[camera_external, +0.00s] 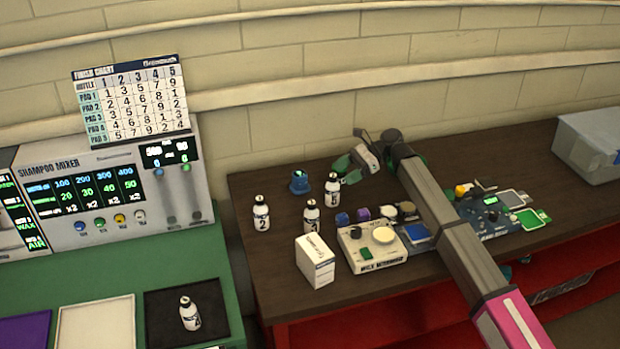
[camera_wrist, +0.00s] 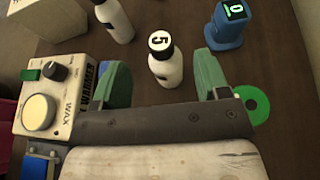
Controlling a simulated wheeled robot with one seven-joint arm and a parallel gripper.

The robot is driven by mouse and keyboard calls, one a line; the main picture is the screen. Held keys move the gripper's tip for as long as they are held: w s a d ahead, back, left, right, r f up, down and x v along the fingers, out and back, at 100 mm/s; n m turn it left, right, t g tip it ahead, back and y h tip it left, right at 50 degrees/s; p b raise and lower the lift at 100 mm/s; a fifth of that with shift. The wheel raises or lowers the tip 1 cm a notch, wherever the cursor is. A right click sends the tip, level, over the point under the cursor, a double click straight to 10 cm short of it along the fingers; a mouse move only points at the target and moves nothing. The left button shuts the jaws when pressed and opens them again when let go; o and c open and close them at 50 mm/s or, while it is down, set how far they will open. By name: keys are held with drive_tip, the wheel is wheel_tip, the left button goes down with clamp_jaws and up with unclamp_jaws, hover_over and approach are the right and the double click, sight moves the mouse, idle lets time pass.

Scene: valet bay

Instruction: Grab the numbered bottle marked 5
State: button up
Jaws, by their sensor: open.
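The white bottle marked 5 (camera_wrist: 167,70) stands upright in the wrist view, with a black 5 on its white cap top. In the external view it appears to be the bottle (camera_external: 332,192) nearest my gripper (camera_external: 358,163). My gripper (camera_wrist: 162,62) is open, with its green fingers on either side of the bottle and visible gaps to both. The fingertips reach about level with the bottle in the wrist view; whether they are at its height is unclear. Another white bottle (camera_wrist: 114,20) stands up and left.
A blue device (camera_wrist: 225,25) stands right of the bottle. The wax warmer (camera_wrist: 52,90) lies close to the left finger. A bottle marked 2 (camera_external: 261,214), another bottle (camera_external: 311,216) and a white box (camera_external: 314,262) share the brown table. One more bottle (camera_external: 189,314) stands on a black mat.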

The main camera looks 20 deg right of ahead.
sight(334, 180)
drive_tip(key=x, duration=0.5)
drive_tip(key=shift+w, duration=0.15)
drive_tip(key=shift+f, duration=0.1)
clamp_jaws()
